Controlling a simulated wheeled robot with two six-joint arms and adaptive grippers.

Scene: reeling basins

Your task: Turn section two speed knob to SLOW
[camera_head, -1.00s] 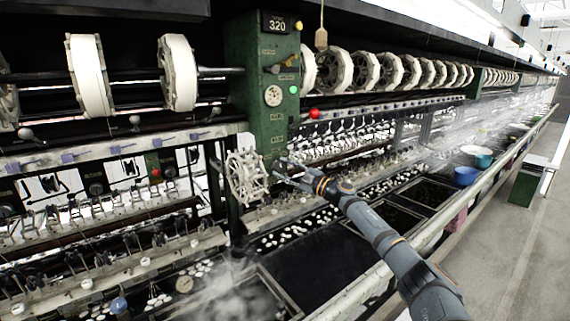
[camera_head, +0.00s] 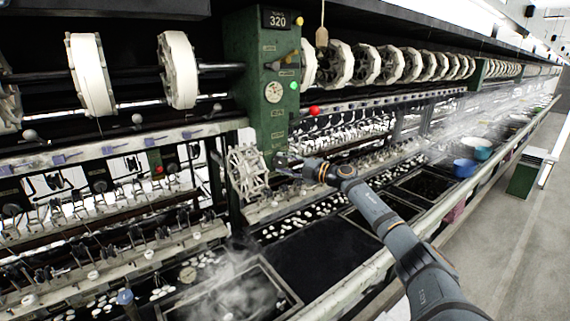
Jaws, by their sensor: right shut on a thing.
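The green control column (camera_head: 249,62) stands in the middle, with a 320 display (camera_head: 277,19) at its top. My right gripper (camera_head: 283,162) reaches in from the lower right to the lower face of this column. It is shut on a small part there, which I take to be the speed knob; the fingers hide it, and its setting cannot be read. My left gripper is not in view.
A white spoked reel (camera_head: 247,172) stands just left of my right gripper. A red ball (camera_head: 314,110) sticks out above it, beside the column. Water basins (camera_head: 315,258) lie below the arm, some steaming.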

